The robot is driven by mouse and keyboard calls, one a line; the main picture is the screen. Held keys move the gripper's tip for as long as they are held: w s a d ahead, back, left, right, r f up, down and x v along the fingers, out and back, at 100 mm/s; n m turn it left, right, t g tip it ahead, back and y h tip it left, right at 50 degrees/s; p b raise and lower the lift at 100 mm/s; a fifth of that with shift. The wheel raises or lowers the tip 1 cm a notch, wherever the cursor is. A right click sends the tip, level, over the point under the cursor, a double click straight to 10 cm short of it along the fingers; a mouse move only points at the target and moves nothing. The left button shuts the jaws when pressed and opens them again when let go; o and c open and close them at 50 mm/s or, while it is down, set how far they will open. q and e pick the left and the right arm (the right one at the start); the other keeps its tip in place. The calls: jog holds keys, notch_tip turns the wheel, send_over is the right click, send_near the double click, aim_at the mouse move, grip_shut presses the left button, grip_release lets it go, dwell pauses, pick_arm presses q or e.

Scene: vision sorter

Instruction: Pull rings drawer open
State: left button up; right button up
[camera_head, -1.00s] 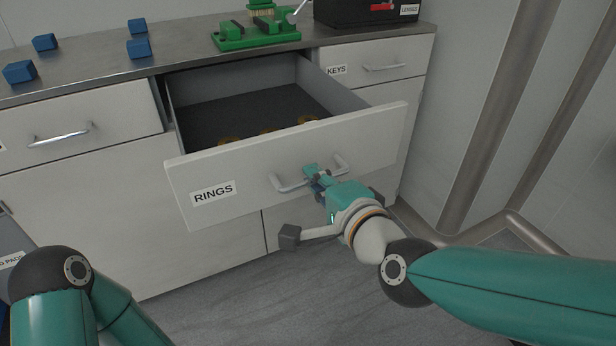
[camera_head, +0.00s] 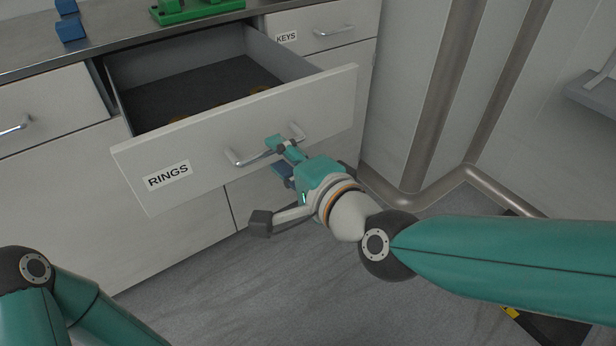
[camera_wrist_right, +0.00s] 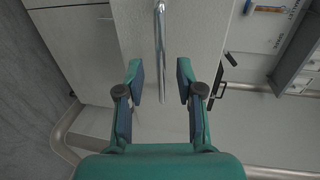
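The rings drawer (camera_head: 220,142) has a white front with a RINGS label (camera_head: 168,175) and stands pulled out of the cabinet. Its grey inside shows, with a few orange-yellow rings partly hidden behind the front. My right gripper (camera_head: 281,157) is at the bar handle (camera_head: 248,159) of this drawer. In the right wrist view the gripper (camera_wrist_right: 160,82) is open, with one finger on each side of the handle (camera_wrist_right: 160,40) and a gap to both. My left gripper is out of view; only part of my left arm shows at lower left.
The keys drawer (camera_head: 325,31) at upper right is shut. The countertop (camera_head: 110,38) holds blue blocks (camera_head: 70,28) and a green fixture (camera_head: 195,8). Pipes (camera_head: 440,110) run up the wall at right. The grey floor (camera_head: 260,285) before the cabinet is clear.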

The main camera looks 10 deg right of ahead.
jog(key=v, duration=0.9)
jog(key=shift+f, duration=0.1)
jog(key=w+d+f+g+h, duration=0.2)
jog(key=f, duration=0.7)
jog(key=w+d+f+g+h, duration=0.1)
jog(key=d+f+g, duration=0.15)
jog(key=f, duration=0.75)
jog(key=w+d+f+g+h, duration=0.2)
jog(key=f+g, duration=0.1)
jog(key=f, duration=0.6)
jog(key=s+a+f+n+g+y, duration=0.1)
jog(key=s+f+n+g, duration=0.25)
jog(key=s+f, duration=0.55)
jog(key=s+a+f+n+g+y, duration=0.1)
jog(key=s+f+n+g, duration=0.3)
jog(key=f, duration=1)
notch_tip(320, 180, up, 33)
jog(key=a+n+t+y+p, duration=0.1)
jog(key=n+p, duration=0.3)
jog(key=p, duration=2.7)
jog(key=shift+s+p, duration=0.35)
jog(key=shift+p, duration=0.05)
